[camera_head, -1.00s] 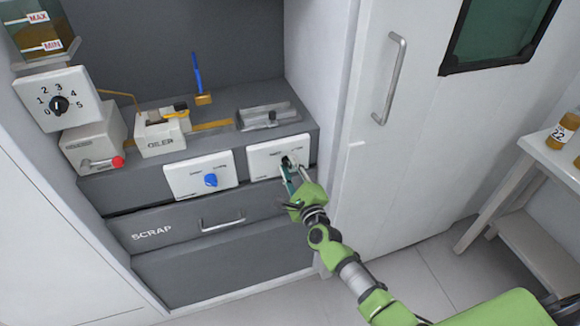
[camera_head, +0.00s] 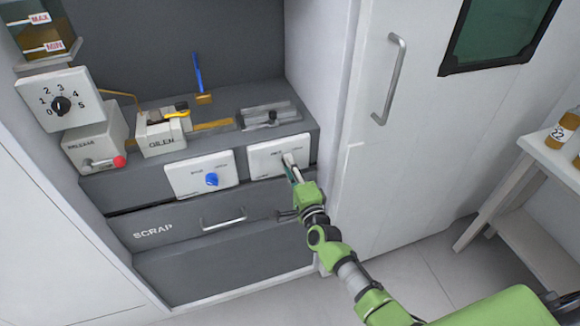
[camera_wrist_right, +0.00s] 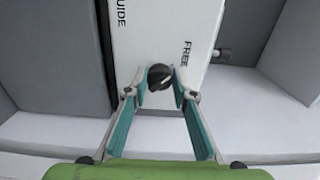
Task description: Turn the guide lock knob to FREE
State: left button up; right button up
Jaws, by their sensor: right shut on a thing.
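The guide lock knob (camera_wrist_right: 160,76) is small, round and black, on a white panel (camera_wrist_right: 155,25) that reads "GUIDE" at left and "FREE" at right in the right wrist view. A small pale mark shows on the knob; I cannot tell exactly where it points. My right gripper (camera_wrist_right: 159,92) has its fingertips on either side of the knob and is shut on it. In the head view the right gripper (camera_head: 290,160) reaches the white panel (camera_head: 262,158), and its fingers mostly hide the knob. My left gripper is not in view.
A white panel with a blue knob (camera_head: 212,180) is left of the guide panel. Below is the SCRAP drawer (camera_head: 180,225) with its handle. The oiler (camera_head: 160,140) and a box with a red-tipped lever (camera_head: 97,145) stand further left. A white door (camera_head: 380,170) is at right.

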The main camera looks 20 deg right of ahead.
dwell(0.4)
jog(key=o, duration=1.1)
jog(key=s, duration=1.2)
jog(key=shift+d, duration=0.15)
